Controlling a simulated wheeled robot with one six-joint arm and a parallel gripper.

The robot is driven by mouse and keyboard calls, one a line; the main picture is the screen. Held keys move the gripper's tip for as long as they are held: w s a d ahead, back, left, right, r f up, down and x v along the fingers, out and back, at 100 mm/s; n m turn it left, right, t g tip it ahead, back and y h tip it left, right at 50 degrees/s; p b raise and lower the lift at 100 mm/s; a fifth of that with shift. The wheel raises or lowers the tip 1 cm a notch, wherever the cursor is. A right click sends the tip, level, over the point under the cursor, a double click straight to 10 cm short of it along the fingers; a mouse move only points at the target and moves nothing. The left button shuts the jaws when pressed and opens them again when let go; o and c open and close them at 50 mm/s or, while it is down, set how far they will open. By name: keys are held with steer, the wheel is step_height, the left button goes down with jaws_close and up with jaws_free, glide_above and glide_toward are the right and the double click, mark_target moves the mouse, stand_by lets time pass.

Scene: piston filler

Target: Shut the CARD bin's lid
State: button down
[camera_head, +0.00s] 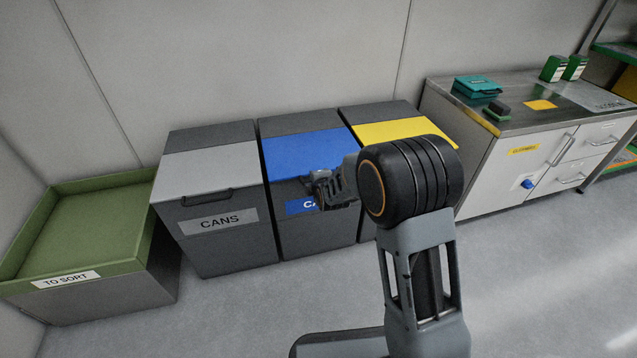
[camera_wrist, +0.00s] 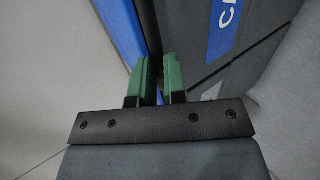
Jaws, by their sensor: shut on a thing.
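The CARD bin (camera_head: 283,235) is the middle of the three bins, with a blue-topped lid (camera_head: 300,150). The lid lies down, level with its neighbours; any small gap at its front edge is too small to tell. Its label (camera_head: 297,207) is partly covered by my gripper (camera_head: 316,187). My gripper is at the lid's front edge, its green fingers (camera_wrist: 160,82) shut on the lid's handle, which the fingers mostly hide. In the wrist view the blue lid (camera_wrist: 122,28) is left of the fingers and the dark front with its blue label (camera_wrist: 227,25) is right.
The CANS bin (camera_head: 230,250) with a grey lid stands left, and a yellow-lidded bin (camera_head: 398,130) stands right, partly behind my arm. A green TO SORT crate (camera_head: 130,270) is at far left. A steel-topped cabinet (camera_head: 500,160) is at right. The front floor is clear.

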steer(key=shift+s+d+f+g, duration=0.1)
steer(key=shift+s+f+g, duration=0.1)
steer(key=shift+f, duration=0.35)
steer(key=shift+s+d+f+g, duration=0.1)
steer(key=shift+s+f, duration=0.05)
steer(key=shift+f, duration=0.4)
steer(key=c, duration=1.4)
jaws_free()
steer(key=shift+f, duration=0.1)
steer(key=shift+c, duration=0.2)
steer(key=shift+o, duration=1.4)
steer(key=shift+a, duration=0.1)
steer(key=p+v, duration=0.5)
steer(key=v, duration=0.8)
steer(key=shift+s+r, duration=0.15)
steer(key=shift+r, duration=0.3)
